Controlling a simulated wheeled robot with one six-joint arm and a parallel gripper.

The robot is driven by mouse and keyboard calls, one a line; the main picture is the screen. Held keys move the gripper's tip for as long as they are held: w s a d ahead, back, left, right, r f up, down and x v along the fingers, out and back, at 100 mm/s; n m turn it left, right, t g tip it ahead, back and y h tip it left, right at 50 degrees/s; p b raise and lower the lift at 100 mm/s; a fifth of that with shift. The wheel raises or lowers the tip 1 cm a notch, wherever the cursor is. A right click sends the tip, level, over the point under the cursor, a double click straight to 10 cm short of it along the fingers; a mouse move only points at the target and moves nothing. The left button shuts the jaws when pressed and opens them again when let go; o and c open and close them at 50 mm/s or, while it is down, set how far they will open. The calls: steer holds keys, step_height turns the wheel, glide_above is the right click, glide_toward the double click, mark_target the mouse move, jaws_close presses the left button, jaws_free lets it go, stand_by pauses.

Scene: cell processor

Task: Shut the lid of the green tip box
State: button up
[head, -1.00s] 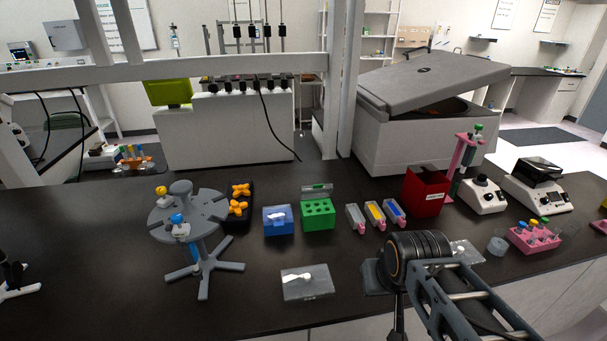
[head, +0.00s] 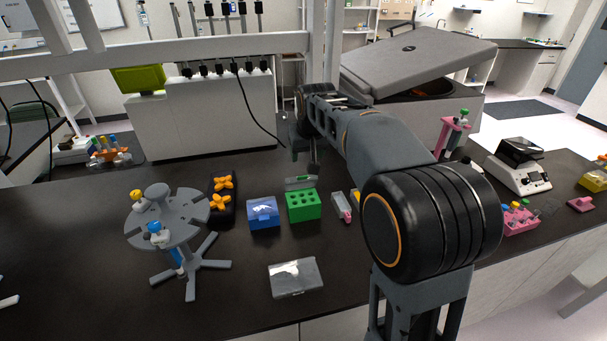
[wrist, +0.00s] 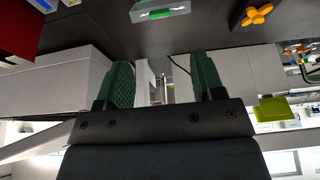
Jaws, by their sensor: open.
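The green tip box (head: 304,207) stands on the dark bench in the head view, with round holes in its top. Its clear lid (head: 300,182) stands up open at the back edge. In the wrist view the lid (wrist: 160,13) shows at the top edge, with a green patch on it. My gripper (head: 304,152) is above and behind the box in the head view, apart from the lid. In the wrist view my gripper's two green fingers (wrist: 163,82) are spread apart with nothing between them.
A blue box (head: 263,213) stands close left of the green box. A black rack with orange pieces (head: 223,197) and a grey pipette stand (head: 168,215) are farther left. A clear-lidded box (head: 296,278) lies in front. My arm hides much of the right side.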

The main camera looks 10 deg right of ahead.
mark_target(303, 177)
steer(key=p+x, duration=0.2)
steer(key=x, duration=1)
steer(key=shift+f, duration=0.35)
jaws_close()
